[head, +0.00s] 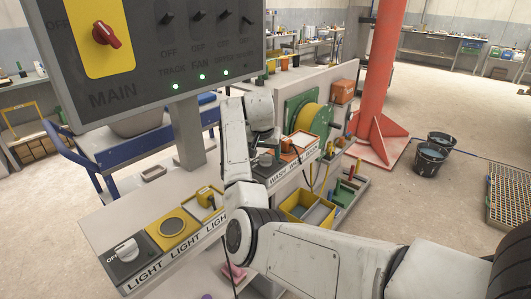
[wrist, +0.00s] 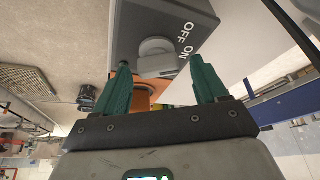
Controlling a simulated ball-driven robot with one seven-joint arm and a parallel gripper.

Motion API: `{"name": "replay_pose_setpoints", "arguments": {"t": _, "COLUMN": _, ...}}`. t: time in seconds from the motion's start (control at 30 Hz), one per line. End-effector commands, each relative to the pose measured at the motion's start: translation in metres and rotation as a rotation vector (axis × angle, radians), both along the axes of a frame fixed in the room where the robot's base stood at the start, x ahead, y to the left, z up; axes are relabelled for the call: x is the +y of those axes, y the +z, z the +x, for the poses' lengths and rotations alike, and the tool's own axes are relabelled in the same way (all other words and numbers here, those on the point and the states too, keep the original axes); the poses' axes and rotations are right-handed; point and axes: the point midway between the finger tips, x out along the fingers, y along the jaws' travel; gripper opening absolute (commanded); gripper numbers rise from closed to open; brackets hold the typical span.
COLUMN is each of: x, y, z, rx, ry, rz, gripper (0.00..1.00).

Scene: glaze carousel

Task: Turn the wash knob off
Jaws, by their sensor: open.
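In the wrist view, a dark box (wrist: 165,18) carries a grey knob (wrist: 156,48) with OFF and ON printed along one side. I take it to be the wash knob, because the head view shows WASH labels (head: 283,174) under my wrist. I cannot tell clearly which word the knob points to. My gripper (wrist: 160,68) is open, with its two green fingers apart on either side of the knob and nothing held. They look close to the knob, but I see no contact.
An orange box (wrist: 126,82) lies beside the dark box. A panel with a red MAIN switch (head: 106,34) stands at upper left. Several LIGHT controls, including a white knob (head: 126,249), line the near bench. A yellow tray (head: 292,207) is below; a red post (head: 383,70) stands behind.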

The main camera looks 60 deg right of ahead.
Motion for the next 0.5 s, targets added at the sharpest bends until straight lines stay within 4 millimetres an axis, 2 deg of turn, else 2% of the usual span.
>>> {"name": "replay_pose_setpoints", "arguments": {"t": 0.07, "x": 0.0001, "y": 0.0000, "z": -0.0001, "rx": 0.000, "ry": 0.000, "rz": 0.000, "gripper": 0.71}}
{"name": "replay_pose_setpoints", "arguments": {"t": 0.5, "x": 0.0002, "y": 0.0002, "z": -0.0001, "rx": 0.000, "ry": 0.000, "rz": 0.000, "gripper": 0.29}}
